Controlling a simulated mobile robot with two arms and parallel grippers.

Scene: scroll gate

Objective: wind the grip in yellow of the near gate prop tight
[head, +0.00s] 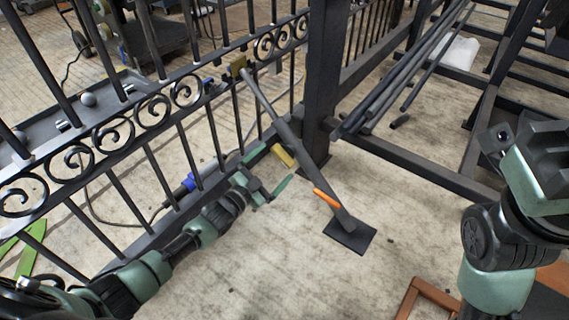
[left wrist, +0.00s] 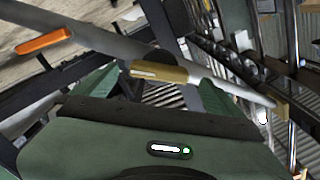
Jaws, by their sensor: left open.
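The near gate prop (head: 292,143) is a grey bar slanting from a yellowish bracket (head: 238,66) on the gate down to a dark foot plate (head: 352,238). Its yellow grip (head: 283,155) sticks out to the left of the bar, and an orange grip (head: 326,198) sits lower down. My left gripper (head: 270,171) is open just left of the yellow grip. In the left wrist view the yellow grip (left wrist: 158,73) shows between the two spread fingers, not clasped. Whether a finger touches it I cannot tell.
The dark scroll gate (head: 150,107) runs along the left, close to my left arm. A thick post (head: 321,80) stands just behind the prop. Dark bars (head: 405,75) lie on a frame at the upper right.

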